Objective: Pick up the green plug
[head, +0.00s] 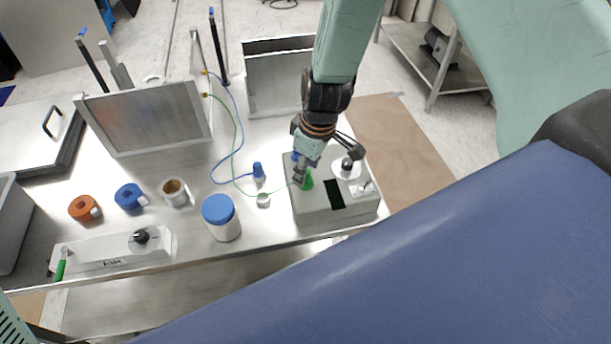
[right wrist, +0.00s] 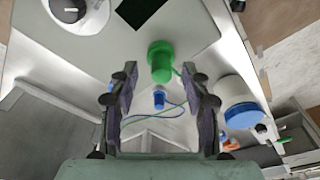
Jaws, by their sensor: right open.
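The green plug (head: 308,183) stands on top of a grey box (head: 311,217) near the table's front edge, with a thin green cable running from it. My right gripper (head: 325,165) is open above the box, one finger close to the plug in the head view and partly over it. In the right wrist view, the green plug (right wrist: 160,62) shows ahead of the gap between the two spread fingers (right wrist: 155,88), roughly centred, with nothing held. I cannot tell whether a finger touches it. My left gripper is not in view.
The box also carries a black knob (head: 347,164) on a white disc. A blue plug (head: 258,172) with a blue cable stands left of the box. A white jar with a blue lid (head: 221,217) and several tape rolls stand further left. Metal panels stand behind.

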